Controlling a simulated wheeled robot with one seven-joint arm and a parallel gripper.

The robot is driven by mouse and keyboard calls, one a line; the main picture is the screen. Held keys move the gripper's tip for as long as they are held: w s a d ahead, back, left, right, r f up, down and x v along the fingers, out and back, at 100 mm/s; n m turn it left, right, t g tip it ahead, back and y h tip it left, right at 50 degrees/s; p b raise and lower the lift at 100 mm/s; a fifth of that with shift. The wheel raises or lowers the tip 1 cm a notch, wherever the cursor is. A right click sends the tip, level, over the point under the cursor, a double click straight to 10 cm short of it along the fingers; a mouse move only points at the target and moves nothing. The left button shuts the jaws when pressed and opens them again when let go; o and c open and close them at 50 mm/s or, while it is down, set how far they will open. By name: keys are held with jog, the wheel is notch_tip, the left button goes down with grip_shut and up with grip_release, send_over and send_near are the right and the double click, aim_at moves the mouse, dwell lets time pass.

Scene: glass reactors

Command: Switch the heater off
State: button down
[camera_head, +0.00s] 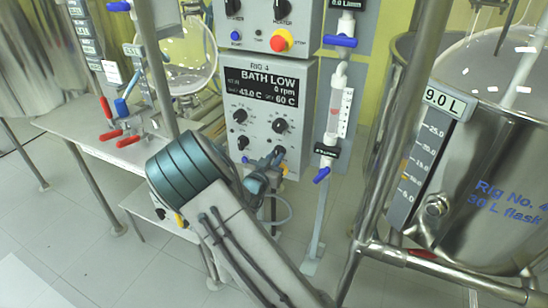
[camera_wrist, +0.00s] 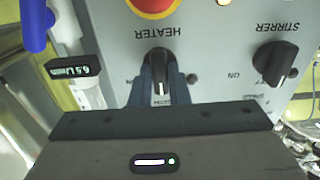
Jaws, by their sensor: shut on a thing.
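The heater knob (camera_wrist: 158,62) is black and sits under the upside-down word HEATER in the wrist view. My gripper (camera_wrist: 160,85) has its two blue fingers on either side of this knob, shut on it. The knob's pale mark points toward the bottom of the wrist picture. The upside-down word ON is to the left of the knob; lettering to its right is partly hidden by a finger. In the head view my gripper (camera_head: 270,164) is at the lower right of the RIG 4 panel (camera_head: 262,103), hiding most of the knob. The display reads BATH LOW, 43.0 C, set 60 C.
A black stirrer knob (camera_wrist: 276,62) sits beside the heater knob, and a red stop button (camera_wrist: 152,5) is close to it. A flow tube with a blue valve (camera_head: 322,174) stands right of the panel. A steel vessel (camera_head: 480,190) and its frame fill the right side.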

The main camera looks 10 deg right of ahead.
jog(key=shift+a, duration=0.1)
jog(key=c, duration=1.4)
grip_release()
jog(key=v, duration=1.3)
jog(key=shift+s+a+p, duration=0.25)
jog(key=shift+s+p, duration=0.1)
jog(key=shift+p, duration=0.05)
